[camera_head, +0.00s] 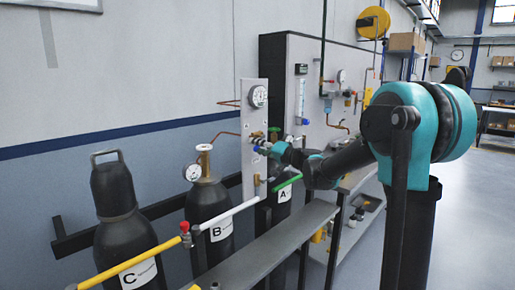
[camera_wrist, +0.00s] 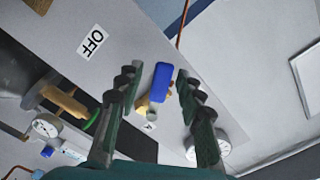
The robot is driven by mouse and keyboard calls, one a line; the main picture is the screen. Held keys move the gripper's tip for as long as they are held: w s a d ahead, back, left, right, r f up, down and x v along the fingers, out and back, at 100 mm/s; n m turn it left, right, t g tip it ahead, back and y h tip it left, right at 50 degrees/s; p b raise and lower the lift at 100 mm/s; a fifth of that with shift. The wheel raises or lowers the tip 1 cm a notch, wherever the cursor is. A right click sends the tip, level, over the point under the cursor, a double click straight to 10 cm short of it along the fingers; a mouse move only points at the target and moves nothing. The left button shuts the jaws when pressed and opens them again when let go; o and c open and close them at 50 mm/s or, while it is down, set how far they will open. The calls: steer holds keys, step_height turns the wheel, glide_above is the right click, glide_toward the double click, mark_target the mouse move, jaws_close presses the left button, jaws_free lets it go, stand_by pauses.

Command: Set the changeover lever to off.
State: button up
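The changeover lever (camera_wrist: 162,82) has a blue handle on a brass valve body, on a grey wall panel (camera_head: 250,125). In the wrist view the handle lies between the two fingers of my gripper (camera_wrist: 155,77), which are apart. There is a gap on the left of the handle; the right finger is close, and I cannot tell if it touches. A white OFF label (camera_wrist: 93,42) is on the panel at upper left. A small label (camera_wrist: 150,127), partly hidden, is below the handle. In the head view my gripper (camera_head: 267,150) is at the panel and largely covers the valve.
Gas cylinders B (camera_head: 210,215) and C (camera_head: 125,220) stand along the wall. Cylinder A (camera_head: 284,195) is partly behind my arm. A grey rail (camera_head: 270,245) runs in front. A gauge (camera_head: 258,96) tops the panel. The floor at right is clear.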

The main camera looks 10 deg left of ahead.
steer(key=shift+a, duration=0.15)
steer(key=shift+c, duration=0.6)
jaws_close()
steer(key=shift+w+f, duration=0.1)
steer(key=n, duration=0.1)
steer(key=w+f+n, duration=0.1)
steer(key=n, duration=0.1)
steer(key=d+n, duration=0.1)
steer(key=n, duration=0.1)
steer(key=shift+w+d+f, duration=0.1)
steer(key=shift+w+f, duration=0.1)
steer(key=shift+f, duration=0.05)
steer(key=shift+w+d+f+n, duration=0.1)
steer(key=shift+w+d+n, duration=0.2)
steer(key=shift+n, duration=0.65)
steer(key=shift+w+d+f+n, duration=0.1)
steer(key=shift+w+d+n, duration=0.2)
steer(key=shift+n, duration=0.7)
steer(key=shift+w+d+f+n, duration=0.1)
steer(key=shift+w+d+n, duration=0.2)
steer(key=shift+n, duration=0.65)
steer(key=shift+w+a, duration=0.1)
steer(key=shift+o, duration=0.6)
jaws_free()
